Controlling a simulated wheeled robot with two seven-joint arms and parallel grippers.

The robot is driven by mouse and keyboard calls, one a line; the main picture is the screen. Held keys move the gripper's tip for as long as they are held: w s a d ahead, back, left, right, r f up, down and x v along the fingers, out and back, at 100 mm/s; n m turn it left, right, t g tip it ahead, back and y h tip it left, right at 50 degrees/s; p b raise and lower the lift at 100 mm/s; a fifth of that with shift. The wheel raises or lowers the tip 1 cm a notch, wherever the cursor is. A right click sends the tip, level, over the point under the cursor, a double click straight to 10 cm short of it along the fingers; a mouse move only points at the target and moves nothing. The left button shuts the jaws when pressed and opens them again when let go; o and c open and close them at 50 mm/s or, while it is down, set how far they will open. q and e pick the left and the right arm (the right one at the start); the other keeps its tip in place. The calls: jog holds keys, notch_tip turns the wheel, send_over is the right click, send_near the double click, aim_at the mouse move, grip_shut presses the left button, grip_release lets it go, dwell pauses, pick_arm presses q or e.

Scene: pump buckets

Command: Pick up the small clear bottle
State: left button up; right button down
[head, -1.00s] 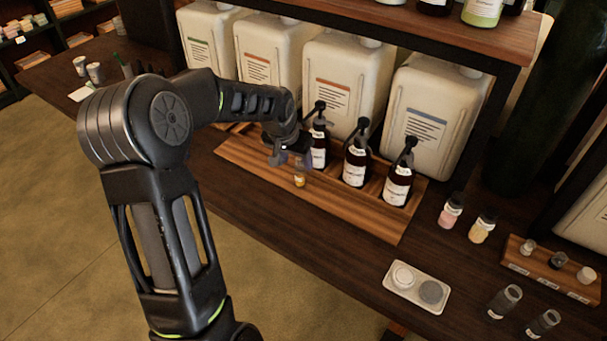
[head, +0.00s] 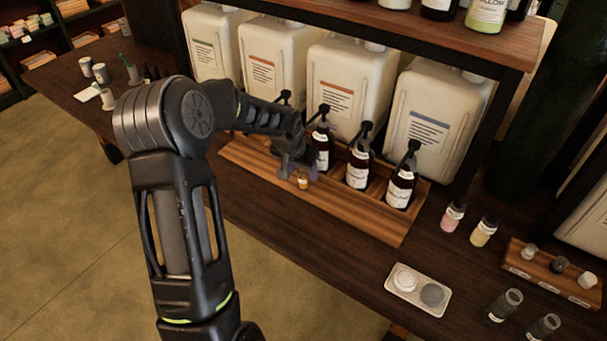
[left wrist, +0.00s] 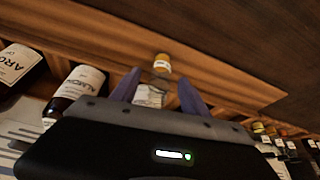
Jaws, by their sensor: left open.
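The small clear bottle (head: 303,183) holds something amber and stands on the wooden tray (head: 365,218), in front of the dark pump bottles. In the left wrist view the small bottle (left wrist: 162,64) shows just at the mouth of the jaws. My left gripper (head: 294,172) is open, just behind and beside the bottle in the head view. Its two purple-grey fingers (left wrist: 160,75) are spread apart in the left wrist view. I cannot tell whether they touch the bottle. My right gripper is not in view.
Dark pump bottles (head: 358,167) stand close by on the tray. Large white jugs (head: 433,125) stand behind them under a shelf (head: 440,30). A small tray with two round lids (head: 406,280) and small jars (head: 482,234) are at the right.

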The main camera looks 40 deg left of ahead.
pick_arm(q)
jog(key=shift+x, duration=1.45)
grip_shut()
